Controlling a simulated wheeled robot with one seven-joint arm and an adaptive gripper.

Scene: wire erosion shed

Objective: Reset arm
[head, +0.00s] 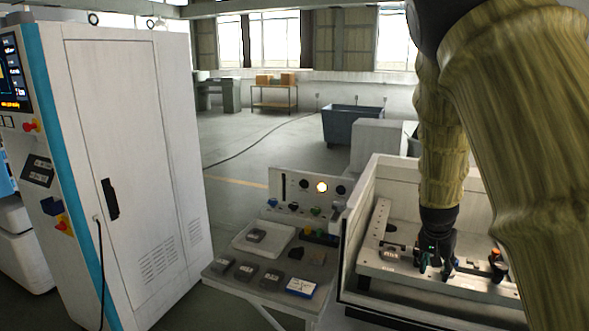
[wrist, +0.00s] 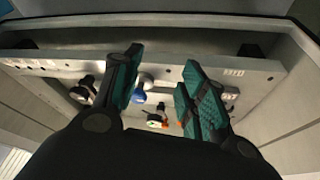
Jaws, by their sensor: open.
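My gripper (head: 437,268) hangs pointing down at the end of my yellow-sleeved arm, over the light fixture plate (head: 403,270) inside the open machine tank. In the wrist view my gripper (wrist: 162,92) has its two teal-padded fingers spread well apart, with nothing held between them. A blue-topped knob (wrist: 139,96) shows beyond the gap between the fingers. A dark clamp with a round pale face (wrist: 156,120) sits near it. I cannot tell whether the fingertips touch the plate.
The tank wall (head: 352,235) rises around the plate. An orange-topped clamp (head: 496,258) stands right of my gripper. Left is a small table with a white tray (head: 262,250), several grey blocks and a blue-white box (head: 300,287). A tall cabinet (head: 130,160) stands further left.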

